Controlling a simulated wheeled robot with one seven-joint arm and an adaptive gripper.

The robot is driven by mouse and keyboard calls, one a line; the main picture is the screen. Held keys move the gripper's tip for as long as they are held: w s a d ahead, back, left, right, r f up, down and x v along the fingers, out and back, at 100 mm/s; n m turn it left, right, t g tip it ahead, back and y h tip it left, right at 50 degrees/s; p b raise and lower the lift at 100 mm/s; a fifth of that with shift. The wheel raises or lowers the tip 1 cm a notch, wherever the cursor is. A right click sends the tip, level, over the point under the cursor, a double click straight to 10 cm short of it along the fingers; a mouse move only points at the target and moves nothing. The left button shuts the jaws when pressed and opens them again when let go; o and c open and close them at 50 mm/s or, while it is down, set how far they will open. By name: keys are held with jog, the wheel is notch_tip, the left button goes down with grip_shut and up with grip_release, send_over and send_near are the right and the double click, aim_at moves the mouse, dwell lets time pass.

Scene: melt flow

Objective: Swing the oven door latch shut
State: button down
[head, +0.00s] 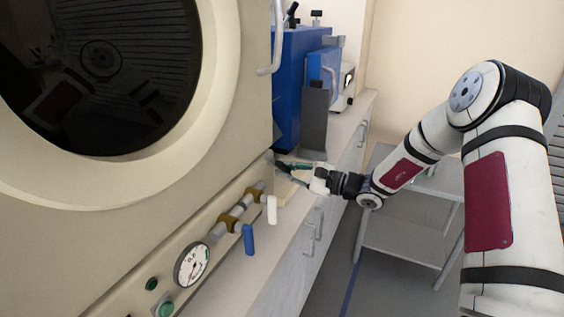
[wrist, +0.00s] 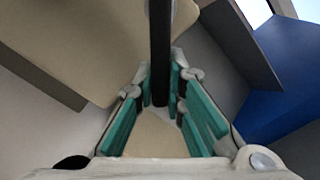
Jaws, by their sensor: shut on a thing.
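The cream oven door (head: 225,130) with its big dark round window fills the left of the head view. My gripper (head: 283,168) is at the door's lower right corner. In the wrist view my gripper (wrist: 161,88) has its teal-padded fingers on either side of a slim black bar, the latch lever (wrist: 160,35), and is shut on it. The lever runs away from the fingers toward a cream surface. In the head view the latch is small and mostly hidden by the fingers, so its exact angle cannot be told.
A pale bar handle (head: 277,40) stands on the door's right edge. Below are white (head: 271,209) and blue (head: 249,239) valve levers and a gauge (head: 192,264). A blue machine (head: 300,80) stands behind on the counter. A grey table (head: 425,185) is at right.

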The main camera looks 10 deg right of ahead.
aim_at(270, 178)
jog(key=shift+s+a+f+m, duration=0.2)
jog(key=shift+s+f+m, duration=0.1)
jog(key=shift+m, duration=0.5)
jog(key=m, duration=0.1)
jog(key=s+m+p, duration=0.1)
jog(key=shift+a+f+m, duration=0.2)
jog(key=shift+a+m, duration=0.1)
jog(key=shift+s+a+f+m+p, duration=0.2)
jog(key=shift+m+p, duration=0.1)
jog(key=shift+m, duration=0.2)
jog(key=shift+w, duration=0.1)
jog(key=m, duration=0.1)
jog(key=s+m+p, duration=0.1)
jog(key=m, duration=0.1)
jog(key=shift+s+a, duration=0.1)
jog(key=shift+a, duration=0.25)
jog(key=c, duration=1.6)
grip_release()
jog(key=shift+o, duration=0.2)
